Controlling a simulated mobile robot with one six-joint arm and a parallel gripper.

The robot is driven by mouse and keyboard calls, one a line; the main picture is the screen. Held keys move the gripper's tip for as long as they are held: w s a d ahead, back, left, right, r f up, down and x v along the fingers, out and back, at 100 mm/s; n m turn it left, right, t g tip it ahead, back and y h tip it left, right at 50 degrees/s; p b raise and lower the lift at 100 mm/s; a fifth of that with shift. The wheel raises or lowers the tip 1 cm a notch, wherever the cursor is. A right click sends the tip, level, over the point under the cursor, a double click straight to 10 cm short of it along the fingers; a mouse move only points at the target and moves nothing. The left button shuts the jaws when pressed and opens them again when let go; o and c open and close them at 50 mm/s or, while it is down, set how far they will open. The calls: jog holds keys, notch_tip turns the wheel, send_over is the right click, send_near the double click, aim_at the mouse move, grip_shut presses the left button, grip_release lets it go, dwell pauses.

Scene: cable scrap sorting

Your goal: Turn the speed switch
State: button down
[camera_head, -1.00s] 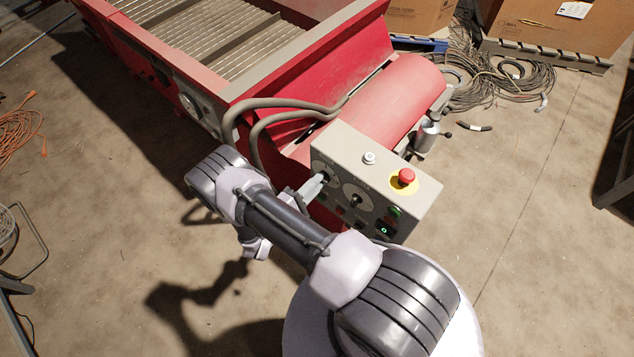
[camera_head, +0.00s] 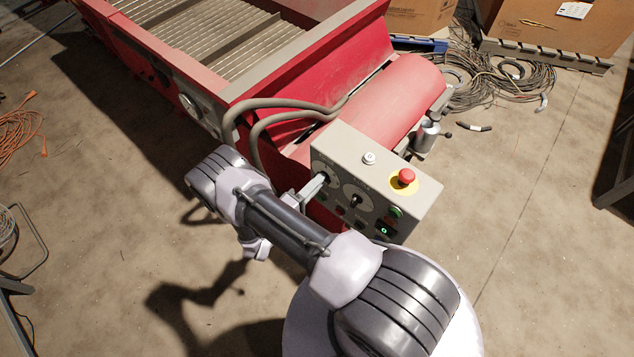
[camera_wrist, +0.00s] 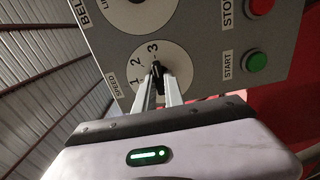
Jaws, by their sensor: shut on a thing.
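The speed switch is a small black knob (camera_wrist: 157,70) on a white round dial (camera_wrist: 127,62) marked 1, 2 and 3, with a SPEED label beside it. My gripper (camera_wrist: 158,80) has its two fingers shut on the knob, one on either side. Exactly where the knob points is hard to tell. In the head view my gripper (camera_head: 317,184) reaches the left end of the grey control box (camera_head: 330,147), and its fingers mostly hide the knob there.
Near the switch are a larger dial with a black knob (camera_head: 355,201), a green START button (camera_wrist: 257,61), a red STOP button (camera_wrist: 262,5) and a red emergency button (camera_head: 406,175). Thick hoses (camera_head: 262,104) loop close above my wrist. Open floor lies left.

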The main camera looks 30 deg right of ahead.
jog(key=c, duration=1.4)
grip_release()
jog(key=shift+c, duration=0.2)
jog(key=p+v, duration=0.2)
jog(key=v, duration=1.5)
jog(key=shift+a+p, duration=0.2)
jog(key=shift+p, duration=0.1)
jog(key=shift+r, duration=0.1)
